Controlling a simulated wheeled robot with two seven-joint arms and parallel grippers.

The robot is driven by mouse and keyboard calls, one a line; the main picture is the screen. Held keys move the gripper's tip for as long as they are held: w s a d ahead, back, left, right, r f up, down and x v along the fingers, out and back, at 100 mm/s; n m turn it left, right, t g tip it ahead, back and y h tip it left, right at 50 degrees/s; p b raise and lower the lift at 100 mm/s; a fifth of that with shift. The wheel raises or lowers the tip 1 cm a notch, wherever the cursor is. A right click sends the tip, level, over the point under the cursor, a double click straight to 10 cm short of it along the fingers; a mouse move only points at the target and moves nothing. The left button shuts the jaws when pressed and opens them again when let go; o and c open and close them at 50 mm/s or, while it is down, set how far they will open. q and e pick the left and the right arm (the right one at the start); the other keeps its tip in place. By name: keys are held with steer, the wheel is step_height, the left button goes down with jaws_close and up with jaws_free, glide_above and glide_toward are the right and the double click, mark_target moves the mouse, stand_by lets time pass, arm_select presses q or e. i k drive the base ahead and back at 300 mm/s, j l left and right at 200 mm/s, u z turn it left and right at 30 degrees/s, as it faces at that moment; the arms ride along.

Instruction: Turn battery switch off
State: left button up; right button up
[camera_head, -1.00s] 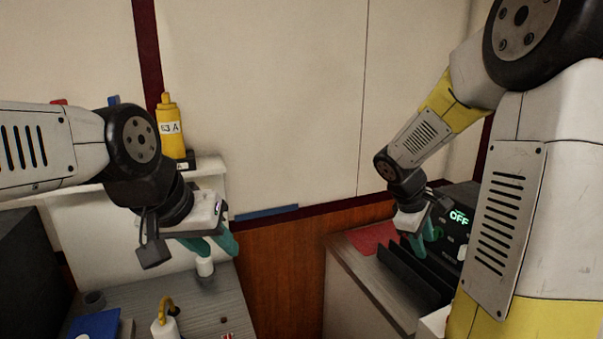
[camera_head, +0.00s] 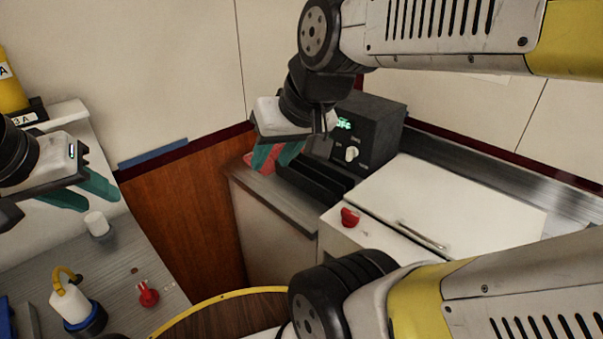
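A red knob (camera_head: 349,217) sits on the front edge of a white box (camera_head: 345,238) right of centre. A second red knob-like piece (camera_head: 148,294) is on the grey counter at lower left. I cannot tell which one is the battery switch. A black unit (camera_head: 375,130) has a white knob and a green display, partly hidden by my arm. My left gripper (camera_head: 86,192) is open and empty above the grey counter at the left.
A white-and-yellow bottle (camera_head: 71,304) and a small white cylinder (camera_head: 97,223) stand on the left counter. Black upright slots (camera_head: 315,180) stand before the black unit. A white lid with a handle (camera_head: 440,205) lies right. A round yellow-rimmed surface (camera_head: 215,312) is at the bottom.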

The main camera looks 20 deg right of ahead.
mark_target(349, 220)
steer(key=k+j, duration=0.15)
steer(key=k, duration=0.2)
steer(key=k+j+z, duration=0.1)
steer(key=k, duration=0.25)
steer(key=z, duration=1.55)
steer(key=u, duration=0.5)
steer(key=i+l+u, duration=0.1)
steer(key=i+u, duration=0.2)
steer(key=i+l+u, duration=0.15)
steer(key=u, duration=0.2)
steer(key=i, duration=0.1)
